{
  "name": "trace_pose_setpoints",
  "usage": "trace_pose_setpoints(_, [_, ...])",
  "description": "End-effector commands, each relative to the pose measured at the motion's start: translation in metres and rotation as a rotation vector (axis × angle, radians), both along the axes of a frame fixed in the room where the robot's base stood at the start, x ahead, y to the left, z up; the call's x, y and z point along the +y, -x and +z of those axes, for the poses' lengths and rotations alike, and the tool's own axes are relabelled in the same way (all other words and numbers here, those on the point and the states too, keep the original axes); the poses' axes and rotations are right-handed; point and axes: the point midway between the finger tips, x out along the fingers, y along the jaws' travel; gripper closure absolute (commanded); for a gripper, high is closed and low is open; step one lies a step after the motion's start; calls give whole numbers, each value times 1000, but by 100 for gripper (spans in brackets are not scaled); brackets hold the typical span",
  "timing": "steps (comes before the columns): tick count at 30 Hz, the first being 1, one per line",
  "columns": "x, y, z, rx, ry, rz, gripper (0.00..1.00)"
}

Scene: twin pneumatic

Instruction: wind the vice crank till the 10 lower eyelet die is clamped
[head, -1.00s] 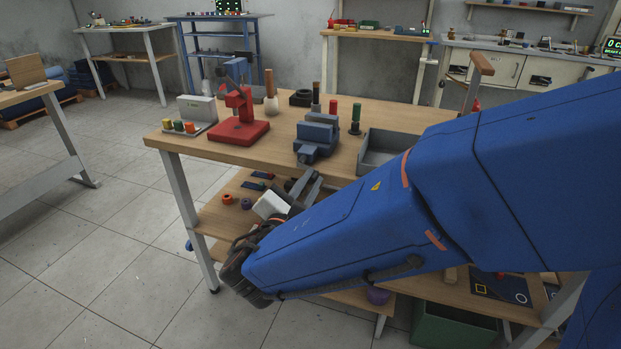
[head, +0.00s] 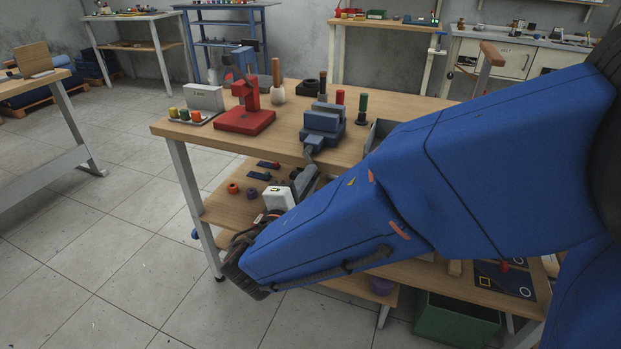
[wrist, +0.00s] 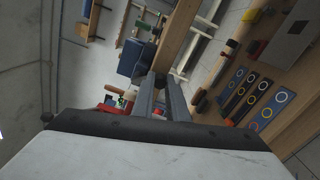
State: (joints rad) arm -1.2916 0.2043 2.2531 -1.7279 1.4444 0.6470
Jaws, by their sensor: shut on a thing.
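The blue-grey vice (head: 323,124) stands at the front edge of the workbench; it also shows in the wrist view (wrist: 137,60). Its dark crank (head: 313,146) sticks out from the front, over the bench edge. My gripper (head: 312,170) reaches up to the crank from below and in front, and its two grey fingers are shut on the crank's end. In the wrist view the fingers (wrist: 161,82) point at the vice. A dark upright post (head: 323,88) shows at the vice's back; I cannot tell whether it is the die or stands behind. The jaw gap is hidden.
A red press (head: 245,112) stands left of the vice. A grey bin (head: 378,134) is to the right, partly behind my arm. Red and green-topped posts (head: 362,108) stand behind. The lower shelf (head: 222,207) holds small parts. The floor at left is clear.

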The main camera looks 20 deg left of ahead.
Motion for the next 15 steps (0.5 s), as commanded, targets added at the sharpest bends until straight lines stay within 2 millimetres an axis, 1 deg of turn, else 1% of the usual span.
trace_pose_setpoints(14, [0, 0, -2, 1, -14, -1, 100])
trace_pose_setpoints(15, [0, 0, -2, 1, -14, -1, 85])
